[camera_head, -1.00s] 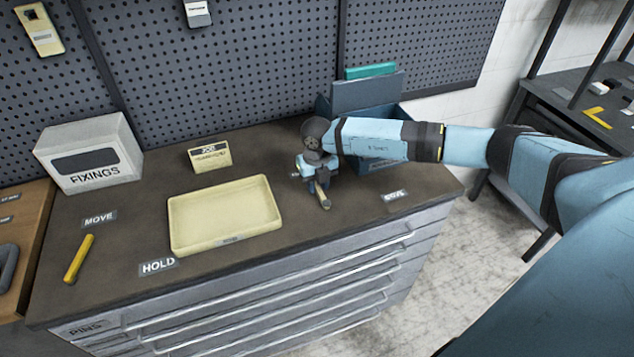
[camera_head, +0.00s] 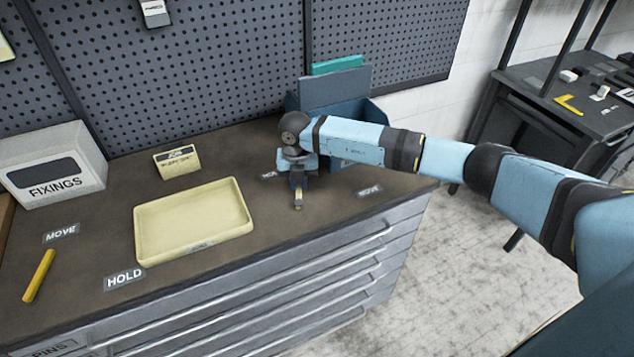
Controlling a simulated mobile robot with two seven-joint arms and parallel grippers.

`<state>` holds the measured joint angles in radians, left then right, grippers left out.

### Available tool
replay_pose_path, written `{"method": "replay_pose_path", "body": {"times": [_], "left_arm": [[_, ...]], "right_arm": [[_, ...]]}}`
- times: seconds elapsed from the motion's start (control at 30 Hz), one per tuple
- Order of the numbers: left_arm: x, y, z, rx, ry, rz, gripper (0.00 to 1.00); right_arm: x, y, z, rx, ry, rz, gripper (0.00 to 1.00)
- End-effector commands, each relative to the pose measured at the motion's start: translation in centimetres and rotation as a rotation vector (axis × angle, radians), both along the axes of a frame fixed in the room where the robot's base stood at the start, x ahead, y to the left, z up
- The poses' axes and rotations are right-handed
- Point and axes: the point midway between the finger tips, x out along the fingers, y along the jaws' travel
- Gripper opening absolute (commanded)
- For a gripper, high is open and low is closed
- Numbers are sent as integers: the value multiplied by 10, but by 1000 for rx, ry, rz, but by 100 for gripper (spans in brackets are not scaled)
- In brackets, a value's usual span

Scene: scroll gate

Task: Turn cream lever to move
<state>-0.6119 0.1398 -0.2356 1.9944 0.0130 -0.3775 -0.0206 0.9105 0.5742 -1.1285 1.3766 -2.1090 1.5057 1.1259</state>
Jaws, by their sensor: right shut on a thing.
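The cream lever (camera_head: 298,205) is on the right part of the dark bench top, mostly hidden by my right gripper. Only its near end shows, pointing toward the bench's front edge. My right gripper (camera_head: 298,190) points down and is shut on this lever. A MOVE label (camera_head: 369,190) lies to the right of the lever. Another label (camera_head: 269,175), partly hidden by the gripper, lies to its left. My left gripper is not in view.
A cream tray (camera_head: 145,238) sits left of the gripper. A yellow lever (camera_head: 39,275) lies by a second MOVE label (camera_head: 61,233) and a HOLD label (camera_head: 124,277). A FIXINGS box (camera_head: 85,160) stands at back left. A blue-grey bin (camera_head: 372,112) stands close behind my right wrist.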

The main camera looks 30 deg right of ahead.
Motion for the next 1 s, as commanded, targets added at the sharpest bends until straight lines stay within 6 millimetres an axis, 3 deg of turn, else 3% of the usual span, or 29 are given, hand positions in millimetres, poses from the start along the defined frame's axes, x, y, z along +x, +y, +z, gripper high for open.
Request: {"method": "replay_pose_path", "body": {"times": [0.3,0.33,0.43,0.77,0.87,1.0], "left_arm": [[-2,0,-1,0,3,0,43],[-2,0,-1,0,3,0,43],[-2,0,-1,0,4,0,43],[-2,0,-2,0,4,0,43],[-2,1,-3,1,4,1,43],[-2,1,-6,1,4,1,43]], "right_arm": [[1,0,1,-4,-1,-6,0],[1,0,1,-2,0,-6,19],[1,0,1,-2,0,-5,42],[1,1,3,-2,0,-5,43],[1,1,11,-2,-1,-5,43],[2,0,37,-2,-4,-4,43]]}}
